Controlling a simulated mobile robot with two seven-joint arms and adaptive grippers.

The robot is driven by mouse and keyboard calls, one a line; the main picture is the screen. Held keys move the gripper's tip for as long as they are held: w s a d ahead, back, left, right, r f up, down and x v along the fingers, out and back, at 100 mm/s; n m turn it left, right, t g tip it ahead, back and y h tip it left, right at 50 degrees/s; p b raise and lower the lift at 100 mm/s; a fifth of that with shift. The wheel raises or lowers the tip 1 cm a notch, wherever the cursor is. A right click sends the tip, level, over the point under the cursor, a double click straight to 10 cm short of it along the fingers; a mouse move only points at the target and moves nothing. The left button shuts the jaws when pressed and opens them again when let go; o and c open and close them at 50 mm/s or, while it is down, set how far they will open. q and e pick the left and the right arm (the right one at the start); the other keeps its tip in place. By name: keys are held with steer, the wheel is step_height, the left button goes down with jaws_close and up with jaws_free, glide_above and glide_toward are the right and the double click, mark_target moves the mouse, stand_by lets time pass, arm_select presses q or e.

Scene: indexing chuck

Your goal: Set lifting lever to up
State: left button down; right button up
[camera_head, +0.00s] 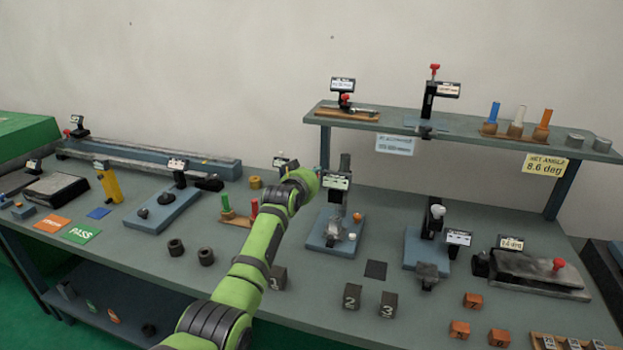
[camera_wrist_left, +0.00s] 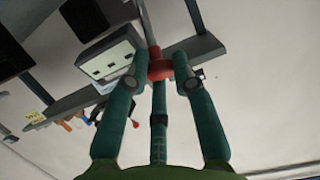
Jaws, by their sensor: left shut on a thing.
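My left arm reaches in from the lower left, and its gripper (camera_head: 318,174) is beside the small display (camera_head: 337,181) of a blue-based device (camera_head: 322,243) near the middle of the bench. In the left wrist view my gripper (camera_wrist_left: 160,68) is shut on a red knob (camera_wrist_left: 158,54), with one finger on each side. I take it for the lever's knob; its link to the device is hidden. The display box (camera_wrist_left: 105,62) is close to the left finger. My right gripper is not in view.
A raised shelf (camera_head: 470,139) with gauges and coloured pegs stands behind. Numbered blocks (camera_head: 352,296) and a dark square (camera_head: 376,270) lie in front. A black clamp device (camera_head: 432,225) stands to the right. The bench between the dark rings (camera_head: 206,257) and its front edge is fairly clear.

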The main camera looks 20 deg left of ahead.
arm_select(q)
steer(key=shift+w+r, duration=0.15)
steer(key=shift+r, duration=0.75)
steer(key=c, duration=1)
jaws_free()
steer(key=shift+w+f, duration=0.2)
steer(key=shift+f, duration=0.15)
steer(key=shift+s+f, duration=0.1)
steer(key=shift+s, duration=0.1)
steer(key=v, duration=1.1)
steer(key=shift+s, duration=0.4)
